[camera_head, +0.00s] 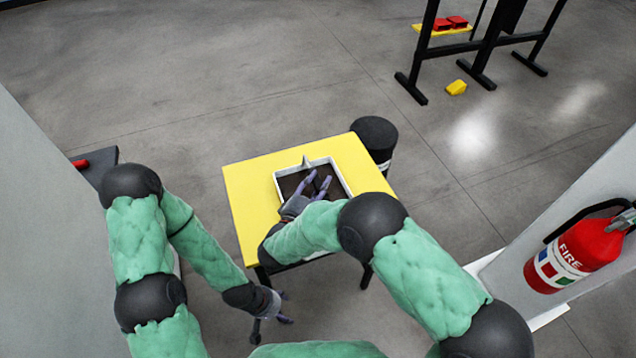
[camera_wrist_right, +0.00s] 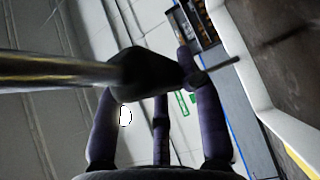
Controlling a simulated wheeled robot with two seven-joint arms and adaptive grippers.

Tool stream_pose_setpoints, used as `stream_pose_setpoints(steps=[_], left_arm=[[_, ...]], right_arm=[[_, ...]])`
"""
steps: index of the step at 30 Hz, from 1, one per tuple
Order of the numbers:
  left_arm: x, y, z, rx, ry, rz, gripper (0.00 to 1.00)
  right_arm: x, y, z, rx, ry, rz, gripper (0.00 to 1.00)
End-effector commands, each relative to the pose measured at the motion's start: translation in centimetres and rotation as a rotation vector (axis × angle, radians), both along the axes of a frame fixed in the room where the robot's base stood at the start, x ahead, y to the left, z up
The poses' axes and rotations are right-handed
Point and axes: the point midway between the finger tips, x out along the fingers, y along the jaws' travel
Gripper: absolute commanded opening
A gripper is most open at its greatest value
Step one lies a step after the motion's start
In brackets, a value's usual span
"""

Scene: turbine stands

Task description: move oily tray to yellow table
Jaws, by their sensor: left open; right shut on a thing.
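The oily tray (camera_head: 341,174) has pale walls and a dark brown inside. It appears to rest on the yellow table (camera_head: 247,190), near its middle. The tray's pale wall and brown surface also show at the right of the right wrist view (camera_wrist_right: 258,75). My left gripper (camera_head: 284,309) is open and empty, low in front of the table.
A black bin (camera_head: 375,137) stands at the table's far right corner. A fire extinguisher (camera_head: 575,253) is at right. A black frame (camera_head: 480,60) with red pieces on a yellow shelf stands at the back right; a yellow block (camera_head: 456,88) lies on the floor nearby.

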Motion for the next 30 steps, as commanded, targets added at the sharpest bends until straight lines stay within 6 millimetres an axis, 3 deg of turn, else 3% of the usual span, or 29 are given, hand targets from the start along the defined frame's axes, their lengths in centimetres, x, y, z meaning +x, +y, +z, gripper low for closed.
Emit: stream_pose_setpoints(steps=[13, 14, 16, 24, 25, 30], left_arm=[[-0.01, 0.00, -0.14, 0.000, 0.000, 0.000, 0.66], [0.00, 0.00, -0.13, 0.000, 0.000, 0.000, 0.66], [0.00, 0.00, -0.12, 0.000, 0.000, 0.000, 0.66], [0.00, 0.00, -0.13, 0.000, 0.000, 0.000, 0.66], [0.00, 0.00, -0.13, 0.000, 0.000, 0.000, 0.66], [0.00, 0.00, -0.13, 0.000, 0.000, 0.000, 0.66]], right_arm=[[0.05, 0.00, -0.48, 0.001, -0.003, -0.001, 0.00], [0.05, 0.00, -0.45, 0.001, -0.004, -0.001, 0.42], [0.04, 0.00, -0.44, 0.001, -0.003, -0.001, 0.62], [0.01, 0.00, -0.53, 0.000, -0.001, 0.000, 0.64], [-0.04, -0.02, -0.67, -0.001, 0.003, 0.000, 0.72], [-0.03, -0.02, -0.64, 0.000, 0.001, 0.000, 0.72]])
